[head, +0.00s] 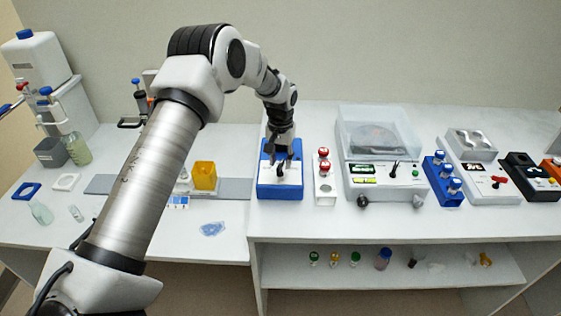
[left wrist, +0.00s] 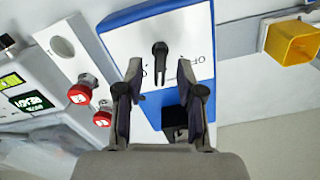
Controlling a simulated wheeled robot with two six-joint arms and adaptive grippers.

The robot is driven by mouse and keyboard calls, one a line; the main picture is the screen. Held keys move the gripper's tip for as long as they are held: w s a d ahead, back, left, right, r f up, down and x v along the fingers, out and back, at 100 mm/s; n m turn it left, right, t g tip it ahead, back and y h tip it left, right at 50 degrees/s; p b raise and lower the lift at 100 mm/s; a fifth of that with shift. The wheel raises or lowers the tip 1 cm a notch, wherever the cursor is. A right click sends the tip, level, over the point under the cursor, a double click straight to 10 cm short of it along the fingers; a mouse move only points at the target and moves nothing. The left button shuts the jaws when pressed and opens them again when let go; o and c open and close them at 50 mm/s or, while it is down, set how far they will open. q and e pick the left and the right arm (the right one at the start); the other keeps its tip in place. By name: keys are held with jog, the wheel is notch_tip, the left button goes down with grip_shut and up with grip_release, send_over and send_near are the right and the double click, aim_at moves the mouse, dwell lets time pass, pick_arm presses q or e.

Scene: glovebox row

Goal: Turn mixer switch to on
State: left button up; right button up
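The mixer is a blue box (head: 266,189) with a white top face, at the left end of the raised bench. It also shows in the left wrist view (left wrist: 119,24). Its black switch (left wrist: 160,57) stands up from the white face; an OFF mark is to its right in that view, and the mark on the left is partly hidden by a finger. My left gripper (head: 281,157) is over the mixer, pointing down. Its two fingers (left wrist: 160,70) are open, one on each side of the switch, with gaps visible. My right gripper is not in view.
A white holder with red-capped vials (head: 324,165) stands close to the mixer's right. Beyond it are a balance (head: 384,181) and a blue vial rack (head: 438,190). A yellow container (head: 204,175) is on the lower bench at left.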

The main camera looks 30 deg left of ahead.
aim_at(280, 164)
pick_arm(q)
notch_tip(280, 164, up, 11)
jog(key=shift+s, duration=0.1)
dwell(0.5)
